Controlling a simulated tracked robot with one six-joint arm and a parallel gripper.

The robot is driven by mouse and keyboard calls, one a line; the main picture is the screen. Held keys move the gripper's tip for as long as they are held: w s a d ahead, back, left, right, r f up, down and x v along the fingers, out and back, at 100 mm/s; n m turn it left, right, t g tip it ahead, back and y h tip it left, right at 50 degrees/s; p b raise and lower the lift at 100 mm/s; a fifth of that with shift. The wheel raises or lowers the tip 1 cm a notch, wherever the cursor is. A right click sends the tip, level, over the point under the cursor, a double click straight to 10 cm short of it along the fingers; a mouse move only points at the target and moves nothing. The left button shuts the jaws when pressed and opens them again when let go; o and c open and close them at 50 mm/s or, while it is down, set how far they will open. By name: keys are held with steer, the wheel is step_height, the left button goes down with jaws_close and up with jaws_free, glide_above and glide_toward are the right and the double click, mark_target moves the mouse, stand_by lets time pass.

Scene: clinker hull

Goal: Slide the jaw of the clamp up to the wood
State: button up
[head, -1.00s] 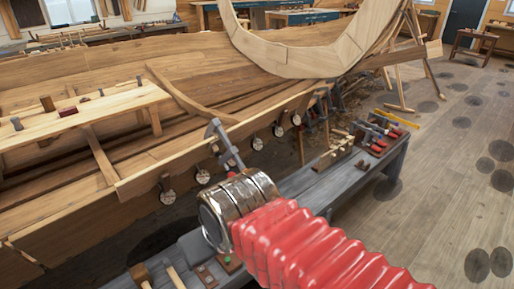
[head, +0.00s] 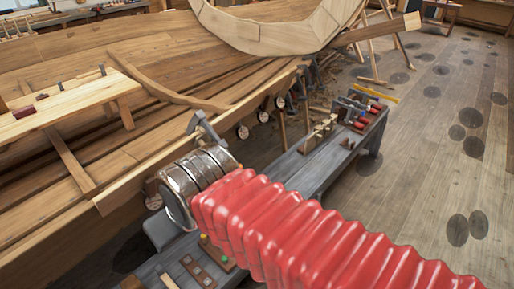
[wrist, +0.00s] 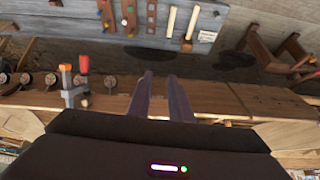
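In the wrist view a clamp (wrist: 68,88) with an orange block and a red handle stands at the edge of the hull's wooden plank (wrist: 120,103). Its dark bar and lower parts are small, so I cannot tell how far its jaw is from the wood. My gripper (wrist: 160,78) is right of the clamp, its two fingers apart with nothing between them. In the head view my gripper (head: 203,127) is over the hull's plank edge; I cannot make out this clamp there.
A grey bench (head: 312,160) runs along the hull and carries red-handled tools (head: 360,122). It also shows at the top of the wrist view (wrist: 120,38). Round fasteners (head: 262,116) line the hull below the plank.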

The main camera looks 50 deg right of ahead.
steer(key=w+d+r+n+t+h, duration=0.25)
steer(key=w+d+n, duration=0.3)
steer(key=d, duration=0.35)
steer(key=w+d+r+n+t+h, duration=0.1)
steer(key=w+d+r+n+h, duration=0.15)
steer(key=w+d+n, duration=0.5)
steer(key=w+d+r+n+t+h, duration=0.25)
steer(key=d+n, duration=0.25)
steer(key=d, duration=0.6)
steer(key=d+f+n+y, duration=0.1)
steer(key=d+n+y, duration=0.15)
steer(key=n, duration=0.25)
steer(key=n+y, duration=0.6)
steer(key=n, duration=0.8)
glide_toward(230, 155)
steer(key=shift+g, duration=0.3)
steer(key=v, duration=0.4)
steer(key=shift+s+d+r, duration=0.1)
steer(key=shift+s+r, duration=0.05)
steer(key=shift+r, duration=0.3)
steer(key=shift+x, duration=6.95)
